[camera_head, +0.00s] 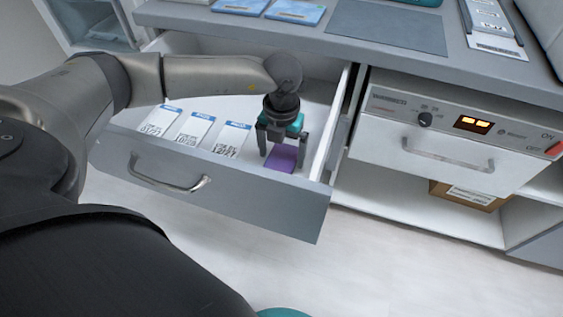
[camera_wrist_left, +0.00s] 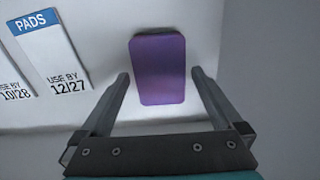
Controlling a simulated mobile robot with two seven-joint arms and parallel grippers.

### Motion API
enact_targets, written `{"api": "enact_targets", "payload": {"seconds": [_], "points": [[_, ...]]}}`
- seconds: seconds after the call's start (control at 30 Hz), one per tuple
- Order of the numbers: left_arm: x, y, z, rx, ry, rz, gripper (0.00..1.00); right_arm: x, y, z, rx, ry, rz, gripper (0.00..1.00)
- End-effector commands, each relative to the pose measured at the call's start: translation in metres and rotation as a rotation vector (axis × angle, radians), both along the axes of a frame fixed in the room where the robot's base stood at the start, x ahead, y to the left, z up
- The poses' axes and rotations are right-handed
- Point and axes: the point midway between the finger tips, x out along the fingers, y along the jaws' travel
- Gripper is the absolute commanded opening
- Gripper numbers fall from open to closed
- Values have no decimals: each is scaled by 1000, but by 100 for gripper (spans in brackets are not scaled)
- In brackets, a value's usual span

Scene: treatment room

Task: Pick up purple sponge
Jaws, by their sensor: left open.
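The purple sponge (camera_head: 282,158) lies flat in the right end of the open drawer, near its front. It also shows in the left wrist view (camera_wrist_left: 158,70) as a rounded purple rectangle on the pale drawer floor. My left gripper (camera_head: 283,150) reaches down into the drawer above the sponge. In the left wrist view its two fingers (camera_wrist_left: 160,88) are apart, one on each side of the sponge in the picture, with a gap to it on both sides. Nothing is held. My right gripper is not in view.
Several white and blue pad packets (camera_head: 194,128) lie in the drawer left of the sponge. The drawer (camera_head: 225,193) has a front panel with a handle, and its right wall is close to my gripper. A white appliance (camera_head: 440,135) with a dial stands at the right, under the counter (camera_head: 385,27).

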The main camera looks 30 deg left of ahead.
Motion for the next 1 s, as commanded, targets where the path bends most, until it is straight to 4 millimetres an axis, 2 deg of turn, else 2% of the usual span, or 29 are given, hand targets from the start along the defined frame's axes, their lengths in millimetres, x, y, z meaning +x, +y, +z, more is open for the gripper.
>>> {"api": "enact_targets", "payload": {"seconds": [0.1, 0.4, 1.0], "points": [[0, 0, -6, -1, 0, 0, 100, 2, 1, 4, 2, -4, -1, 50], [0, 0, -6, -1, -1, 0, 98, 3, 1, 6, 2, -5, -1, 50], [0, 0, -6, -1, -1, 0, 30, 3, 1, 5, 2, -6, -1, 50]]}}
